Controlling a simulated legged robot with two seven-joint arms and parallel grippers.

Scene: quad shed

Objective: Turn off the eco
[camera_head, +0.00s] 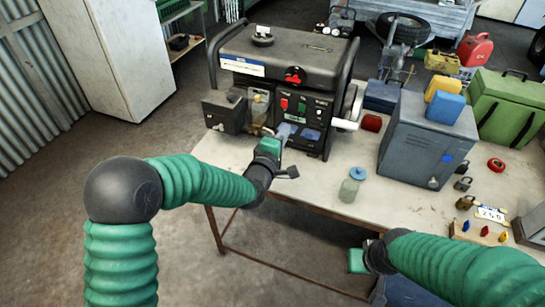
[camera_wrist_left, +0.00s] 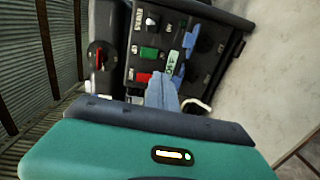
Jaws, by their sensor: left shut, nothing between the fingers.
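A dark generator (camera_head: 285,55) stands on the table, its control panel (camera_head: 318,105) facing me. In the left wrist view the panel shows a green switch (camera_wrist_left: 149,53), a red switch (camera_wrist_left: 143,77) and a small pale label (camera_wrist_left: 174,62) that seems to read ECO. My left gripper (camera_head: 284,131) is at the lower panel, its blue-grey fingers (camera_wrist_left: 164,92) together and empty. The fingertips are close to the label; I cannot tell whether they touch. They may hide part of the eco control. My right gripper (camera_head: 357,260) is low at the table's front edge, its fingers not clear.
A red knob (camera_head: 295,75) sits above the panel. A dark box (camera_head: 224,111) stands left of the panel. Bare table (camera_head: 310,178) lies in front.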

